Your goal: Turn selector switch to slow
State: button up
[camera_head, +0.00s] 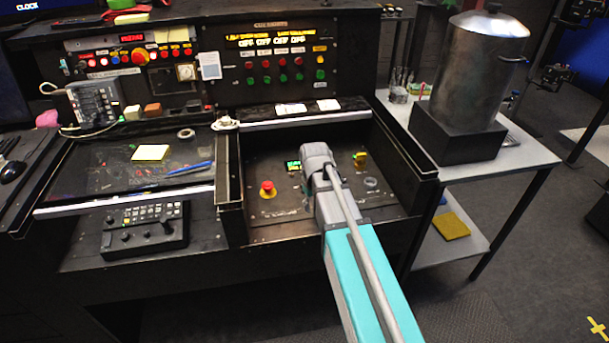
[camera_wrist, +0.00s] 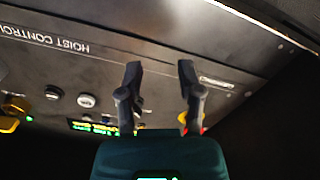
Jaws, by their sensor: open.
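My gripper (camera_head: 317,158) is over the recessed control panel (camera_head: 262,218) in the right bay of the console. In the wrist view its two fingers (camera_wrist: 160,70) are apart, with bare dark panel showing between their tips. The panel carries upside-down "HOIST CONTROL" lettering there. A black knob or button (camera_wrist: 52,92) and a pale round one (camera_wrist: 86,100) sit left of the fingers. I cannot tell which control is the selector switch, nor read a "slow" mark. The gripper hides part of the panel in both views.
A red emergency button (camera_head: 267,188) and a small lit display (camera_head: 293,166) are left of my gripper. A yellow control (camera_head: 360,159) is to its right. Raised black side walls (camera_head: 405,150) bound the bay. A metal pot (camera_head: 480,75) stands on the side table.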

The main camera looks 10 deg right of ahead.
jog(key=w+r+n+p, duration=0.4)
jog(key=w+r+p, duration=0.4)
jog(key=w, duration=0.5)
jog(key=shift+w+r+n, duration=0.3)
jog(key=shift+w+r, duration=0.05)
jog(key=shift+r, duration=0.45)
jog(key=shift+d+f, duration=0.1)
jog(key=shift+f, duration=0.05)
notch_tip(320, 180, down, 14)
jog(key=b, duration=1.3)
jog(key=shift+r+b, duration=0.25)
jog(key=shift+b, duration=0.05)
grip_shut()
